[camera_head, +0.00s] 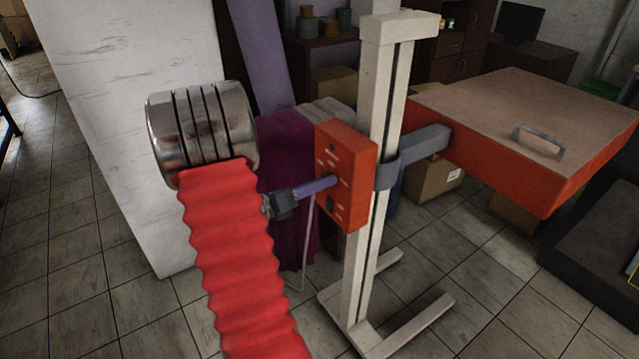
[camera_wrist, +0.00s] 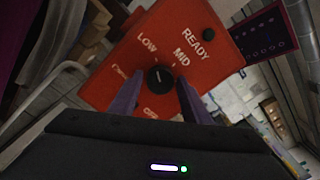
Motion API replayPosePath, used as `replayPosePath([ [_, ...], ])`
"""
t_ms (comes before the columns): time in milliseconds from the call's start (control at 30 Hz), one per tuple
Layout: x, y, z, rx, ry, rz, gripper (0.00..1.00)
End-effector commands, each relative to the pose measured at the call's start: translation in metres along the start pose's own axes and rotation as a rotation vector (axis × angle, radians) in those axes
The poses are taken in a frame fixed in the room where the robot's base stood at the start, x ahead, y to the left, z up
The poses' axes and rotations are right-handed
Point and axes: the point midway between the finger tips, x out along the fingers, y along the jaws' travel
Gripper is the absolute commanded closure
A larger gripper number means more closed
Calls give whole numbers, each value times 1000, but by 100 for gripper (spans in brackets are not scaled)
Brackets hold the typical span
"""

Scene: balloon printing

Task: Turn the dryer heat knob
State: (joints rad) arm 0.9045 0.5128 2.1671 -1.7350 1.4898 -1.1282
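The dryer's red control box (camera_head: 345,175) is mounted on a pale upright post. In the wrist view its face carries a round black heat knob (camera_wrist: 159,78) with a short white mark. LOW and MID are printed above it; other labels are partly covered. I cannot tell which label the mark points to. My gripper (camera_head: 332,181) reaches the box from the left in the head view, hiding the knob there. In the wrist view my gripper (camera_wrist: 160,82) has its two purple fingers apart, one on each side of the knob. Firm contact is not clear.
The post (camera_head: 378,150) stands on a forked floor base (camera_head: 400,325) and carries the wide orange-red dryer head (camera_head: 490,190) at right. A READY label and a black button (camera_wrist: 208,34) sit near the knob. A cardboard box (camera_head: 432,180) stands behind. Floor tiles are open at front right.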

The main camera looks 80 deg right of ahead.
Motion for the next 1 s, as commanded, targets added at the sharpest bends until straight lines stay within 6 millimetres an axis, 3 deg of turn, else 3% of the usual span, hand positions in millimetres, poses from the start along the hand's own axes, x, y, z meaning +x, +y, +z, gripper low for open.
replayPosePath([
  [467, 0, 0, 0, 0, 0, 1, 90],
  [1000, -2, 1, -1, 116, 0, 4, 90],
])
